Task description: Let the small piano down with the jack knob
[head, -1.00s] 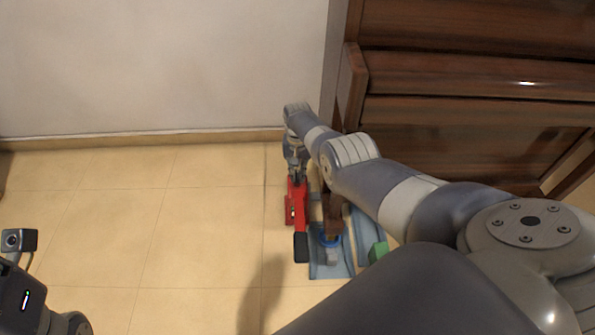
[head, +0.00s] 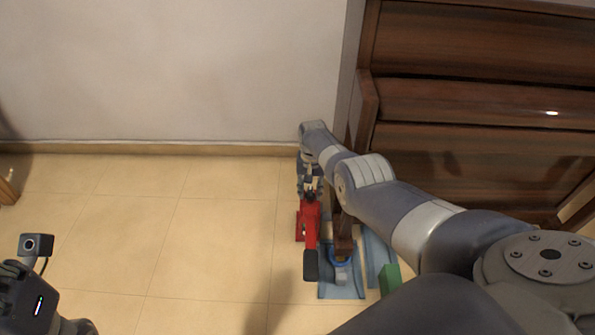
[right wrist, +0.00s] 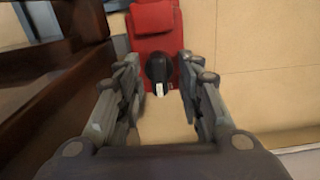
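The small piano (head: 470,105) is dark brown wood and stands against the wall at the right. The red jack (head: 308,215) is on the floor by its left leg, its black-ended handle (head: 311,265) toward me. The jack's black knob (right wrist: 157,67) with a white mark shows in the right wrist view, in front of the red body (right wrist: 153,38). My right gripper (right wrist: 158,84) is open, with one finger on each side of the knob and visible gaps between. My left arm's end (head: 35,285) is at the lower left; its fingers are not visible.
A blue dolly or mat (head: 340,290) lies beside the jack under the piano leg, with a green block (head: 390,278) to its right. My right arm covers part of the piano's lower front. The tiled floor (head: 180,230) to the left is clear.

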